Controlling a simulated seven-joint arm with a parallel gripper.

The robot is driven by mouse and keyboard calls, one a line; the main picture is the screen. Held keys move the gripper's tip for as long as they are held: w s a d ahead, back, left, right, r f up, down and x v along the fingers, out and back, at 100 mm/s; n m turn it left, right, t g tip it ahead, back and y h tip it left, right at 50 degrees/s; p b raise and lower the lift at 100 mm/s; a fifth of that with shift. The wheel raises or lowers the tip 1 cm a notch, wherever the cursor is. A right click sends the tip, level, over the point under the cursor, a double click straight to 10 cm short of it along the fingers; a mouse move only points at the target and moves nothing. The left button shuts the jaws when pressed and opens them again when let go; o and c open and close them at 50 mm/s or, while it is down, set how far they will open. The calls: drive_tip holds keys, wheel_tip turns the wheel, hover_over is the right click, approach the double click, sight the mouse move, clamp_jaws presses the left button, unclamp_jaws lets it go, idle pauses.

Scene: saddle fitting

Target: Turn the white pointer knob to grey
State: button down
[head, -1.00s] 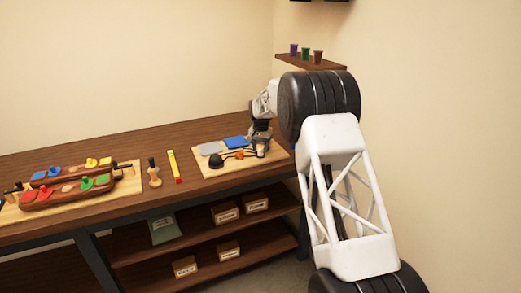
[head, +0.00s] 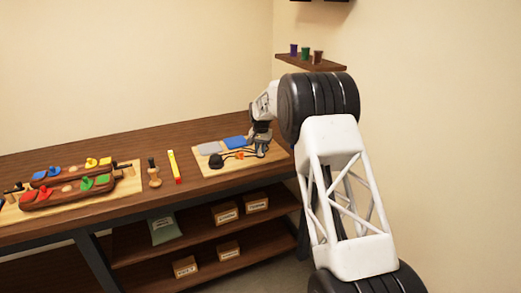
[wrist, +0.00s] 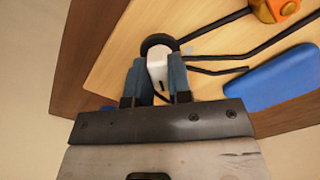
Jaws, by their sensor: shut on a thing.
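The white pointer knob (wrist: 157,66) is between the fingers of my gripper (wrist: 157,82) in the wrist view. My gripper is shut on it, with one blue-grey finger on each side. A black round piece (wrist: 158,42) shows just beyond the knob. In the head view my gripper (head: 262,148) is at the right end of the light wooden board (head: 215,171), and the knob is too small to make out there. A grey pad (head: 210,148) and a blue pad (head: 235,142) lie along the board's back edge. The blue pad also shows in the wrist view (wrist: 275,86).
An orange piece (wrist: 278,8) and dark rods (wrist: 215,57) lie on the board close to the gripper. A black dome (head: 216,161) stands at the board's front left. A yellow and red bar (head: 174,167) and a wooden peg (head: 154,174) are further left on the bench.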

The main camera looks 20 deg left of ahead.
drive_tip(key=shift+n, duration=0.4)
drive_tip(key=n, duration=0.7)
drive_tip(key=shift+r, duration=0.1)
drive_tip(key=n, duration=0.4)
drive_tip(key=shift+n, duration=2.1)
drive_tip(key=c, duration=1)
unclamp_jaws()
drive_tip(key=shift+c, duration=0.2)
